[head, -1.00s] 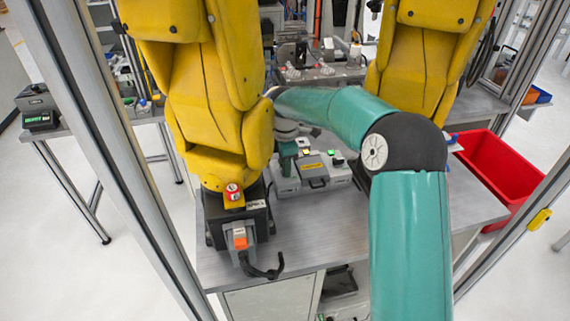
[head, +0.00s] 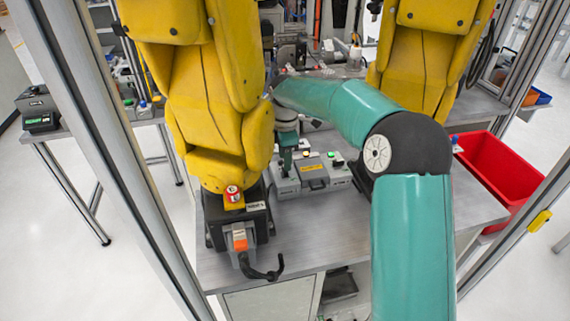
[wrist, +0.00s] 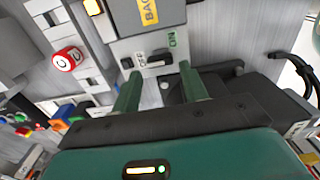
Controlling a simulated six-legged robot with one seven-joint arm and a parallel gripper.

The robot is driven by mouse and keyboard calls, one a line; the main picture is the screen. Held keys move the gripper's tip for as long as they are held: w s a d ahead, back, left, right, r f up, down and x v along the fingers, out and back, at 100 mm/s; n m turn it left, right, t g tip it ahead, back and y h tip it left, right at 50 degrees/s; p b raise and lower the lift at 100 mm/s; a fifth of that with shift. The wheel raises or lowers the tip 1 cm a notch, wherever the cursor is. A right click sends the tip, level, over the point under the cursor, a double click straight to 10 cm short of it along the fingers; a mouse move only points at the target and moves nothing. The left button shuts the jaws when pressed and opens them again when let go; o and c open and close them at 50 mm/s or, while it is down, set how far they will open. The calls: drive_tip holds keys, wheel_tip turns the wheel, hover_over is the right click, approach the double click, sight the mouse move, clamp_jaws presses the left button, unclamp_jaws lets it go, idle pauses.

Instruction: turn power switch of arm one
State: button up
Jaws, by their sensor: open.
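A black switch handle (wrist: 153,62) sits on a grey panel between OFF and ON labels in the wrist view. I cannot confirm which arm it serves. My gripper (wrist: 160,73) is open, with one green finger on each side of the handle in the picture. I cannot tell whether either finger touches it. In the head view my gripper (head: 288,170) points down by the left part of a grey control box (head: 288,187); the handle cannot be made out there. The yellow arm (head: 205,100) stands just left of my gripper.
A second yellow arm (head: 422,65) and a red bin (head: 495,165) are at right. The table (head: 320,230) is clear in front of the box.

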wheel_tip(320, 180, up, 10)
drive_tip(key=shift+r, duration=0.15)
idle(0.4)
